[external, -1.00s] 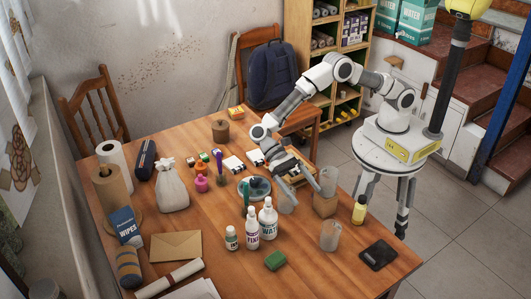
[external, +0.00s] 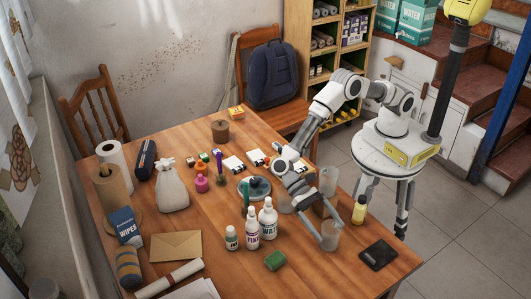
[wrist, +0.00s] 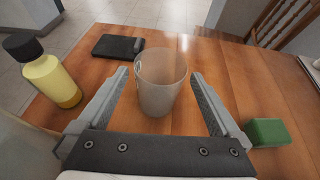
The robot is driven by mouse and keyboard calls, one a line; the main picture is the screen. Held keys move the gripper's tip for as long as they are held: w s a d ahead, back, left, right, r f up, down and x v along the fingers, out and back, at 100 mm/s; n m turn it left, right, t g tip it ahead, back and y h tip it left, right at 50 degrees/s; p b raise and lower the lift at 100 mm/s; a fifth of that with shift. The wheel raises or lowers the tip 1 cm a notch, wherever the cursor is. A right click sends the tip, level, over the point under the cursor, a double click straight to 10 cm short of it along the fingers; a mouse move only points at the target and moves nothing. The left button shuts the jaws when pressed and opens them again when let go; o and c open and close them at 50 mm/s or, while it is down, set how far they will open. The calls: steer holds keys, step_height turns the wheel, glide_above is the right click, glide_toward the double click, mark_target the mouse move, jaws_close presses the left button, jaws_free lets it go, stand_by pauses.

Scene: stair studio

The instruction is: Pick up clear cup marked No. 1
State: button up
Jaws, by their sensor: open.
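A clear, frosted cup (external: 331,238) stands upright on the table near its right front part. In the wrist view the cup (wrist: 161,88) sits between my two fingers, with a gap on each side. My gripper (wrist: 160,75) is open and reaches low beside the cup; it also shows in the external view (external: 320,229). No number is readable on any cup.
A yellow bottle (external: 360,210) and a dark flat wallet-like item (external: 379,255) are right of the cup. A green block (external: 275,260) lies to its left. White bottles (external: 268,220) stand further left.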

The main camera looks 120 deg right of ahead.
mark_target(337, 239)
steer(key=b+x, duration=0.1)
steer(key=x, duration=0.4)
steer(key=shift+a+f, duration=0.1)
steer(key=c, duration=1.3)
